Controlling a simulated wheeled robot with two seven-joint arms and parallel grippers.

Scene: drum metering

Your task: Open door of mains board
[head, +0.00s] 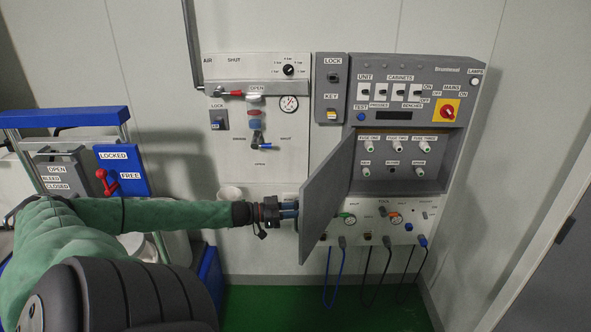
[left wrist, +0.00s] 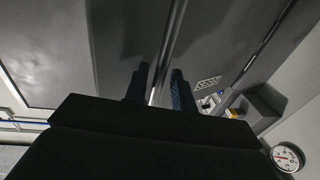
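The mains board (head: 455,150) is the dark grey cabinet on the back wall. Its door (head: 328,200) stands swung well out to the left, showing fuse holders (head: 397,146) inside. My left gripper (head: 291,210) is at the door's free edge, reaching in from the left. A small gap seems to show beside the edge; contact cannot be made out. My right gripper is in neither view.
The air panel (head: 262,110) with valves and a gauge (head: 289,103) is left of the board. A socket panel (head: 390,215) with hanging cables (head: 370,275) lies below. Drum equipment with a blue frame (head: 65,116) stands at left. Green floor (head: 270,310) is clear below.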

